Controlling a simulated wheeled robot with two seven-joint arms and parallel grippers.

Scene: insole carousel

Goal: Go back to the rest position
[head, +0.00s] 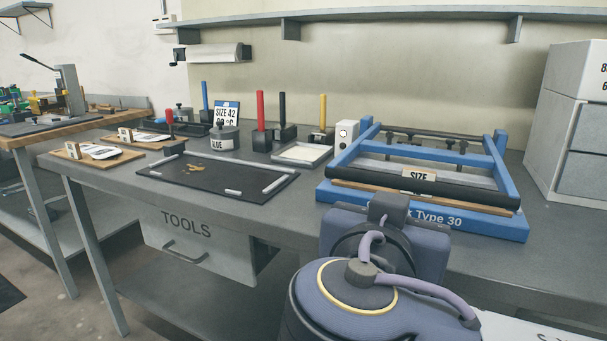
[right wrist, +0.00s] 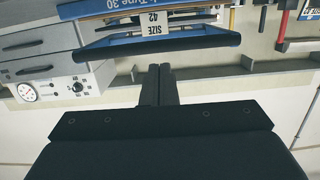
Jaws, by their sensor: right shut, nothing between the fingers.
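My right arm comes in at the bottom right of the head view, in front of the bench, but its fingers are hidden there. In the right wrist view my right gripper (right wrist: 160,85) has its two fingers together with nothing between them. The fingertips point toward the blue frame press (right wrist: 205,50) with its "SIZE 42" plate and stand apart from it. In the head view this blue press (head: 430,222) sits on the right part of the grey bench (head: 290,210). My left gripper is not in view.
A black tray (head: 215,177) lies on the bench, with a glue pot (head: 224,138) and red, black and yellow handled tools behind it. A grey drawer cabinet (head: 570,130) stands at the right. A "TOOLS" drawer (head: 195,240) hangs under the bench. A wooden-topped table (head: 70,122) stands at the left.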

